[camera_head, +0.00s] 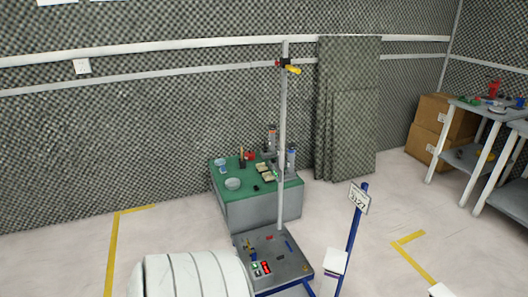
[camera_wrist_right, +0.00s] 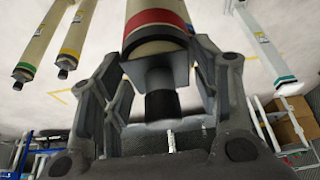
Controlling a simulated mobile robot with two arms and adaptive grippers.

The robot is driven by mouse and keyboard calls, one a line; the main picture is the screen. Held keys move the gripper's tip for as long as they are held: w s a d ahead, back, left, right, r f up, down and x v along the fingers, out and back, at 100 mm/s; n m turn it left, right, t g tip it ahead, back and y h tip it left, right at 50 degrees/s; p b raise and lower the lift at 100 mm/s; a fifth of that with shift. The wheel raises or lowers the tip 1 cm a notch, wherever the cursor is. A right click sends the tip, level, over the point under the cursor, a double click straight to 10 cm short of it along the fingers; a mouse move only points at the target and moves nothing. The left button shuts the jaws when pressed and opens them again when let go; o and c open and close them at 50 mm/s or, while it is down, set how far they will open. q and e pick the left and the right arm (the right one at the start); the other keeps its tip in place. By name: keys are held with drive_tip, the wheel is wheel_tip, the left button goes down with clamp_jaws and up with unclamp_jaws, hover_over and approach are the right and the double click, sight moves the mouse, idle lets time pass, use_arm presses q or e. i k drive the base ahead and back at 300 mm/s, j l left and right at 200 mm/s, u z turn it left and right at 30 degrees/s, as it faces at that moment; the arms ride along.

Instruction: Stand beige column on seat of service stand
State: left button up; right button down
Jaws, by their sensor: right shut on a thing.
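In the right wrist view my right gripper (camera_wrist_right: 157,62) is shut around a beige column (camera_wrist_right: 150,10). The column has a red band near its end, then a dark square plate and a short black stub. Its other end is outside the view. The service stand cannot be told for certain. In the head view a blue post with a sign plate (camera_head: 358,198) and a white-topped box (camera_head: 335,262) stand at bottom centre right, beside a dark grey platform (camera_head: 290,268) with small parts on it. Neither gripper shows in the head view.
Other beige columns with yellow (camera_wrist_right: 75,40) and green (camera_wrist_right: 32,48) bands show in the wrist view. A green-topped table (camera_head: 225,185) with items and a tall pole (camera_head: 283,120) stand ahead. Grey benches (camera_head: 470,110) and cartons (camera_head: 432,120) are at right.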

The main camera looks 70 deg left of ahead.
sight(275, 252)
drive_tip(key=j+u, duration=0.1)
drive_tip(key=j, duration=0.55)
drive_tip(key=j+u, duration=0.1)
drive_tip(key=j, duration=0.55)
drive_tip(key=j+u, duration=0.1)
drive_tip(key=j, duration=0.55)
drive_tip(key=j+u, duration=0.1)
drive_tip(key=j, duration=0.55)
drive_tip(key=i+j+u, duration=0.1)
drive_tip(key=j, duration=0.55)
drive_tip(key=i+j+u, duration=0.1)
drive_tip(key=j, duration=0.5)
drive_tip(key=i+j+u, duration=0.1)
drive_tip(key=j, duration=0.55)
drive_tip(key=i+j+u, duration=0.1)
drive_tip(key=j, duration=0.55)
drive_tip(key=i, duration=0.5)
